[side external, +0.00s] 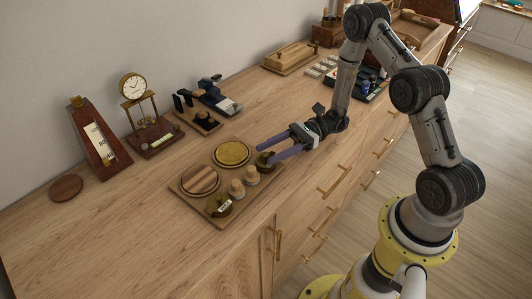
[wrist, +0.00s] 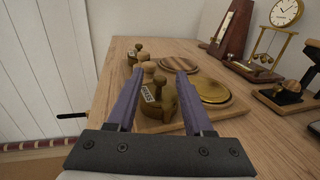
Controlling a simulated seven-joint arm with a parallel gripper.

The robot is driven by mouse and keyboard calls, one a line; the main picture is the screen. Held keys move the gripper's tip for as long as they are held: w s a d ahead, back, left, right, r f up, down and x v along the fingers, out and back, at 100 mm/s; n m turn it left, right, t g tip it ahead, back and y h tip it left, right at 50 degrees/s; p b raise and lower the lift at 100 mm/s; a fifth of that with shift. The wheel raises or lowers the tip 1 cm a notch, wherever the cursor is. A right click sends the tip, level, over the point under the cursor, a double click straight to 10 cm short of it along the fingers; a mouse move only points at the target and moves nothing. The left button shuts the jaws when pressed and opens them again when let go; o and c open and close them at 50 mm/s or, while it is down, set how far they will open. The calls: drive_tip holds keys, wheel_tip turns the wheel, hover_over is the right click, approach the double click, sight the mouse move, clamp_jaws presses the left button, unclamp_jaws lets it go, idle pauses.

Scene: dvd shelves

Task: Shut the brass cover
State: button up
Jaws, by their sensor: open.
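A round brass disc (side external: 232,153), the likely brass cover, lies flat on a wooden board (side external: 205,212); it also shows in the wrist view (wrist: 211,90). Whether it is open or shut cannot be told. A round wooden disc (side external: 200,180) lies beside it. A dark brass knobbed piece with a label (wrist: 158,97) stands at the near end of the board. My gripper (side external: 265,153) is open, with its purple fingers reaching over this end; in the wrist view the knobbed piece appears between the fingers, and I cannot tell whether they touch it.
Two small wooden pegs (side external: 244,182) and a second labelled brass piece (side external: 221,206) stand along the board's front side. Behind are a clock (side external: 133,87), a metronome (side external: 97,140) and black stands (side external: 197,115). A wooden coaster (side external: 66,187) lies left, with clear tabletop in front.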

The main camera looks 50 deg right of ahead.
drive_tip(key=shift+x, duration=0.95)
clamp_jaws()
